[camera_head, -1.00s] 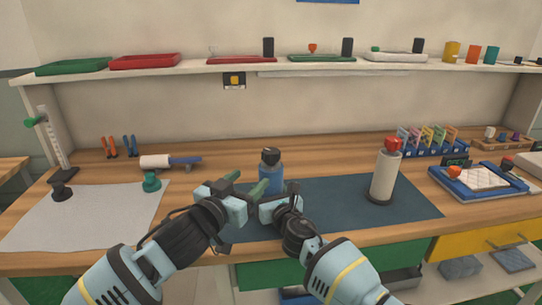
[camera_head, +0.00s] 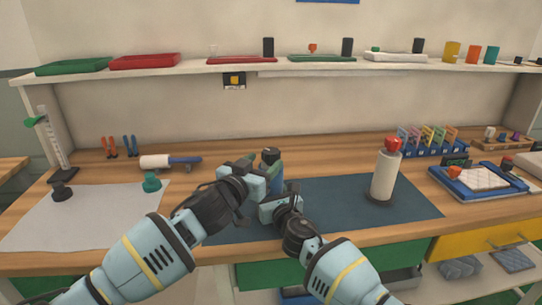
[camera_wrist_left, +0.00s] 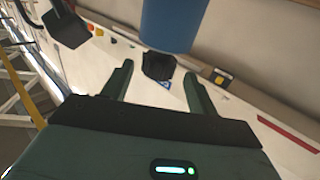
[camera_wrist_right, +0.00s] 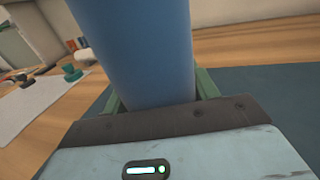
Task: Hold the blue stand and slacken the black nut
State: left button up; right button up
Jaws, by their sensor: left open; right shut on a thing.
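The blue stand (camera_head: 278,187) is upright on the dark mat, partly hidden behind my grippers. The black nut (camera_head: 270,154) sits at its top. In the left wrist view the blue stand (camera_wrist_left: 172,22) shows at the top, with the black nut (camera_wrist_left: 158,66) between the fingertips of my left gripper (camera_wrist_left: 160,80). My left gripper (camera_head: 258,164) is open around the nut's height; I cannot tell whether a finger touches it. My right gripper (camera_head: 274,203) is shut on the blue stand lower down. The blue stand (camera_wrist_right: 140,50) fills the space between its fingers in the right wrist view.
A white cylinder with a red top (camera_head: 386,172) stands on the dark mat (camera_head: 335,208) to the right. A white sheet (camera_head: 95,215) lies at left with a green-based piece (camera_head: 151,183). A blue tray (camera_head: 480,190) is at far right. The mat between stand and cylinder is clear.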

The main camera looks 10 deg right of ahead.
aim_at(269, 159)
pick_arm(q)
jog(key=shift+x, duration=2.4)
jog(key=shift+c, duration=0.3)
jog(key=c, duration=0.9)
jog(key=shift+s+d+r+n+t+y, duration=0.1)
jog(key=shift+d+n+t+y, duration=0.15)
jog(key=shift+n+y, duration=0.2)
jog(key=shift+c, duration=0.2)
jog(key=shift+n+t+y, duration=0.85)
jog(key=shift+n+y, duration=0.2)
jog(key=shift+y, duration=0.5)
jog(key=shift+a, duration=0.2)
jog(key=o, duration=1)
